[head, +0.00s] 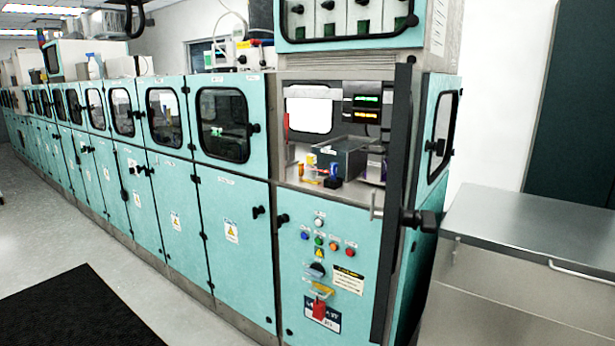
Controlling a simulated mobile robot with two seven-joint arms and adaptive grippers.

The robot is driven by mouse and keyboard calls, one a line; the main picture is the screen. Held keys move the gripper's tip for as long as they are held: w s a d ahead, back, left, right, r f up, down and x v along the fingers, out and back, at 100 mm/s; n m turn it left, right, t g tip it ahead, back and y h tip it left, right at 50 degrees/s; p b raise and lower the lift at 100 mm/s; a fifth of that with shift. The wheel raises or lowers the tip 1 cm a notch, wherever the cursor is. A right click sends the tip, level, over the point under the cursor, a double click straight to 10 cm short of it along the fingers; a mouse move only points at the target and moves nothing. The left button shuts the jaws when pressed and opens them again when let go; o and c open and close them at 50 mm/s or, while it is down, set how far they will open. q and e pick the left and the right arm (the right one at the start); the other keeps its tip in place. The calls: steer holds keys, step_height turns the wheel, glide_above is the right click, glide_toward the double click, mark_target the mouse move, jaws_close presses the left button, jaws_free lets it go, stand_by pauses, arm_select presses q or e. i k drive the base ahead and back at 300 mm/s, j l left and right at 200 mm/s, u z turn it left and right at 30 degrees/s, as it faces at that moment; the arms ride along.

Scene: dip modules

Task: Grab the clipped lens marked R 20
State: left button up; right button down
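I cannot make out a clipped lens or any R 20 mark in the head view. A long teal dip machine (235,225) runs from the far left to the centre right. Its right end has an open bay (300,172) with a dark grey box (341,158) inside. Small coloured items, including a yellow one (310,166), stand left of the box, too small to identify. Neither of my grippers is in view.
A metal cabinet (540,225) with a bare top stands at the right. A black mat (75,312) lies on the otherwise clear floor (45,220) at left.

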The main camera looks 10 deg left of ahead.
mark_target(311, 172)
steer(key=j+z, duration=0.3)
steer(key=j, duration=0.65)
steer(key=i+j+z, duration=0.1)
steer(key=j, duration=0.2)
steer(key=i+j+z, duration=0.1)
steer(key=i+j, duration=0.2)
steer(key=j, duration=0.3)
steer(key=i+z, duration=0.05)
